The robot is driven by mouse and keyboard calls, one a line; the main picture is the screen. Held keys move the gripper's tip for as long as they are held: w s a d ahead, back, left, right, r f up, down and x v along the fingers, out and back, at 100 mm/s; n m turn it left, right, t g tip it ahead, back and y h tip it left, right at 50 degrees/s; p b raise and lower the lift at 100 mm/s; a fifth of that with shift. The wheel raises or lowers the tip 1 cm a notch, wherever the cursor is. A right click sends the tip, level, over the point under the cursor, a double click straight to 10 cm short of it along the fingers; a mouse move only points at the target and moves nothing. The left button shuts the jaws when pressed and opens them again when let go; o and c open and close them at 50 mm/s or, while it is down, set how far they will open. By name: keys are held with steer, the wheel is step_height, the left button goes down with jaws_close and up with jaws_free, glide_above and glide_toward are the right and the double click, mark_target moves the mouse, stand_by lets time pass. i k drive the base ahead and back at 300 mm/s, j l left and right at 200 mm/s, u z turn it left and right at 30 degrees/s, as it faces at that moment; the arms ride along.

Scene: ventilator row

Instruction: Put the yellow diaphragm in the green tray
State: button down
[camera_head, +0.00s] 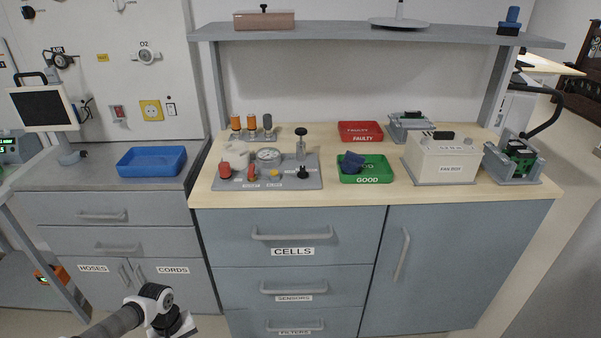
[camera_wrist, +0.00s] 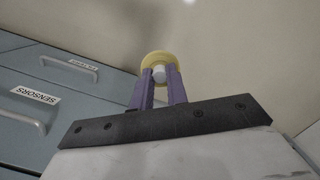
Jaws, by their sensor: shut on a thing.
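The yellow diaphragm (camera_wrist: 158,58), a round yellow disc with a pale centre, is at the tips of my gripper (camera_wrist: 161,80) in the wrist view. The two purple fingers are shut on it. In the head view my arm's end is at the lower left, low in front of the cabinets; the fingers and the diaphragm cannot be made out there. The green tray (camera_head: 386,177), labelled GOOD, is on the wooden counter, well above and to the right of my arm. A dark blue piece (camera_head: 352,161) lies in it.
A red tray (camera_head: 360,125) labelled FAULTY is behind the green one. A grey board (camera_head: 310,184) with several fittings is to its left, a cream box (camera_head: 440,160) to its right. A blue tray (camera_head: 150,162) sits on the left counter. A shelf (camera_head: 370,33) hangs above.

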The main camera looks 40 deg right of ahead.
mark_target(373, 168)
steer(key=k+z, duration=0.1)
steer(key=z, duration=0.3)
steer(key=k+z, duration=0.15)
steer(key=z, duration=1.4)
steer(key=i+j+z, duration=0.1)
steer(key=j+z, duration=0.2)
steer(key=j, duration=0.45)
